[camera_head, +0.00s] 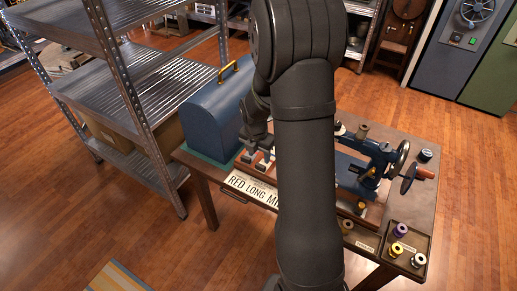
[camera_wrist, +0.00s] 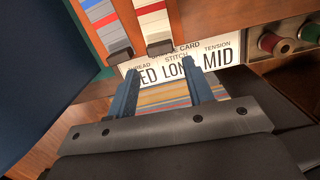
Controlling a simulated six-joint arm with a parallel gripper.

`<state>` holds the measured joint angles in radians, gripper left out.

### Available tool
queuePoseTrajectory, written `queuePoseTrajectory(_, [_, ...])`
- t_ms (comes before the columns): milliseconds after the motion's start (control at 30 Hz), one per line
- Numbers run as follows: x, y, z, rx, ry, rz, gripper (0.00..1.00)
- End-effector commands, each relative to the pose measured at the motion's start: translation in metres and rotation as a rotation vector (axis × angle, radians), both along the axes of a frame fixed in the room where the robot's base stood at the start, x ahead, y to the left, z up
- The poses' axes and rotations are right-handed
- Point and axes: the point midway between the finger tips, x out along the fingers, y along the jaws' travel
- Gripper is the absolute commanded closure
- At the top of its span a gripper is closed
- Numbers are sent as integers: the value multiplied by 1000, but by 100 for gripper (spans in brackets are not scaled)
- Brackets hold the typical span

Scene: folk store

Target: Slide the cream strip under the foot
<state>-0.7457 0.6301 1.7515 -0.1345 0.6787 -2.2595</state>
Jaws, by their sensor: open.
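In the wrist view, my gripper (camera_wrist: 163,82) is open, its two blue fingers apart with nothing held between them. Beyond the fingertips are two groups of coloured strips under dark clips. The right group shows red and a cream strip (camera_wrist: 152,18); the left group (camera_wrist: 102,15) shows blue, red and pale bands. Which exact piece is the cream strip is hard to tell. The blue sewing machine (camera_head: 375,152) stands on the table in the head view; its foot is not clearly visible. My arm hides most of the gripper there.
A card (camera_wrist: 215,58) reading RED LONG MID lies at the table's front edge. A blue case (camera_head: 212,112) stands left of the strips. Thread spools (camera_head: 400,230) sit in a tray at right. A metal shelf (camera_head: 140,95) stands left; a striped mat (camera_head: 115,278) lies on the floor.

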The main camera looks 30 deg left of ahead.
Motion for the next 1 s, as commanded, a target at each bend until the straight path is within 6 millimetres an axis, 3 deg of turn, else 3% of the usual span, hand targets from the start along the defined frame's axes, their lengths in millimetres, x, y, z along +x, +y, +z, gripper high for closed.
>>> queuePoseTrajectory(567, [7, -1, -58, -2, 1, 0, 53])
queuePoseTrajectory(1000, [8, 0, -63, -1, 0, -1, 53])
